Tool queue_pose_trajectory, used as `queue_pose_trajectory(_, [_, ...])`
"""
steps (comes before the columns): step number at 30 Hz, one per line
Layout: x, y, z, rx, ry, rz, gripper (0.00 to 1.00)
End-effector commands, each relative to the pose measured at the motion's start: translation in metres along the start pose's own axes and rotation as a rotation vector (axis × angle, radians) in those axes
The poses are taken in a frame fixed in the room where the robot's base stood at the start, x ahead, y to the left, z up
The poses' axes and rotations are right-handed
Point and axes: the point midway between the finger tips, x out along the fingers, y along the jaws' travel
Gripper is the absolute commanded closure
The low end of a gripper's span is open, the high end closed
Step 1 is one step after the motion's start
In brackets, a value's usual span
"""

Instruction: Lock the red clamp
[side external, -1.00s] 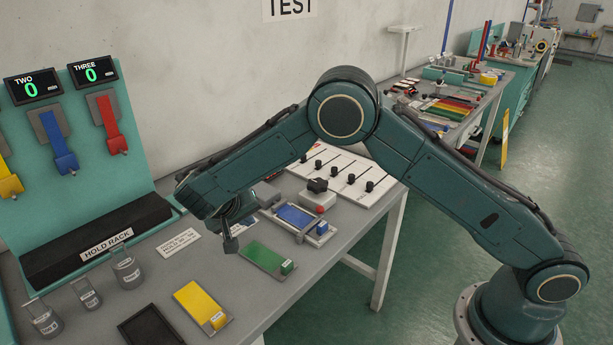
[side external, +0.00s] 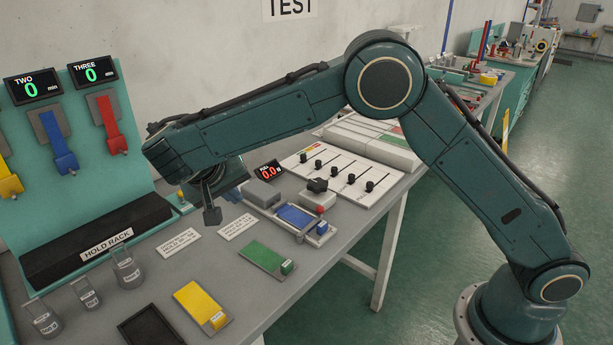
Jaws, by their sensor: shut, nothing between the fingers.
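The red clamp (side external: 112,128) hangs on the teal panel at the left, below the display marked THREE (side external: 92,73). It is a long red piece over a grey backing plate, with a wider block at its lower end. I cannot tell from this view whether it is locked. My gripper (side external: 211,214) is shut and empty. It points down above the bench, right of the hold rack and apart from the red clamp, which is to its upper left.
A blue clamp (side external: 58,142) and a yellow clamp (side external: 8,178) hang beside the red one. The black hold rack (side external: 100,245) lies below them. Grey weights (side external: 127,268), a yellow block tray (side external: 200,303) and a green one (side external: 265,262) stand on the bench.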

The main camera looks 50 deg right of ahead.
Motion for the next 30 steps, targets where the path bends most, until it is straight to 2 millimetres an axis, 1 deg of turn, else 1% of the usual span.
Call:
queue_pose_trajectory(3, [-0.006, 0.014, -0.006, -0.004, -0.005, -0.02, 1.0])
queue_pose_trajectory(14, [-0.02, 0.052, -0.016, -0.024, -0.017, -0.079, 1.0])
queue_pose_trajectory(30, [-0.039, 0.111, -0.019, -0.055, -0.026, -0.166, 1.0])
